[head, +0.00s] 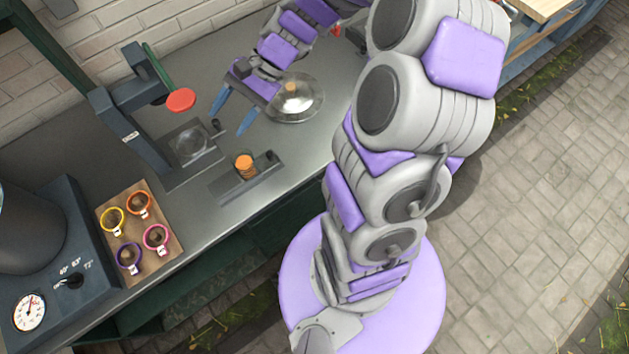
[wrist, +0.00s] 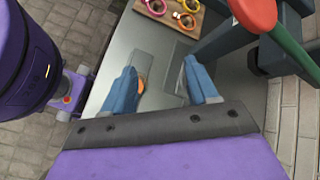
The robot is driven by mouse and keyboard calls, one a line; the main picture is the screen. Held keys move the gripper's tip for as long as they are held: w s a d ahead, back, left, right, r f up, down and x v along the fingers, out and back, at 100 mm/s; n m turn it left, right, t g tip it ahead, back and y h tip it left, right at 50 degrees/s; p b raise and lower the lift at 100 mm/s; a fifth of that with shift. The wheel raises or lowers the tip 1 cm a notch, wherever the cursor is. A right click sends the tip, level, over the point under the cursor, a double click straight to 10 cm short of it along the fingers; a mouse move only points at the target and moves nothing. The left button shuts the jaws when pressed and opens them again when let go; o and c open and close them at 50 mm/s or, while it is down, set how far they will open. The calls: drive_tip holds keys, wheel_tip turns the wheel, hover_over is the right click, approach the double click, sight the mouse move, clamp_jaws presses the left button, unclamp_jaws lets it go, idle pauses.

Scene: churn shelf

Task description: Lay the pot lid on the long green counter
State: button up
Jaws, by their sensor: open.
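The pot lid (head: 305,108), round and shiny with a small orange-brown knob, appears to lie flat, knob up, on the long counter (head: 325,140). The counter has a grey top and a dark green base. My gripper (head: 231,118) has two blue fingers, spread apart with nothing between them. It is over the counter just left of the lid, and part of it is close to the lid's left rim. In the wrist view, the open fingers (wrist: 160,68) point along the counter top. The lid does not show there.
A dark press with a red-knobbed green lever (head: 181,100) stands left of my gripper. A small tray with an orange stack (head: 244,166) is at the counter's front. A dark machine with a dial (head: 29,312) stands at left.

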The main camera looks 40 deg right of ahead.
drive_tip(key=s+d+r+n+h, duration=0.1)
drive_tip(key=s+n+h, duration=0.4)
drive_tip(key=s, duration=0.7)
drive_tip(key=s+d+r+n+g+h, duration=0.1)
drive_tip(key=s+d+n+h, duration=0.3)
drive_tip(key=s, duration=0.8)
drive_tip(key=shift+r+n+h, duration=0.5)
drive_tip(key=shift+r+n, duration=0.3)
drive_tip(key=shift+s+a, duration=0.1)
drive_tip(key=shift+a, duration=0.05)
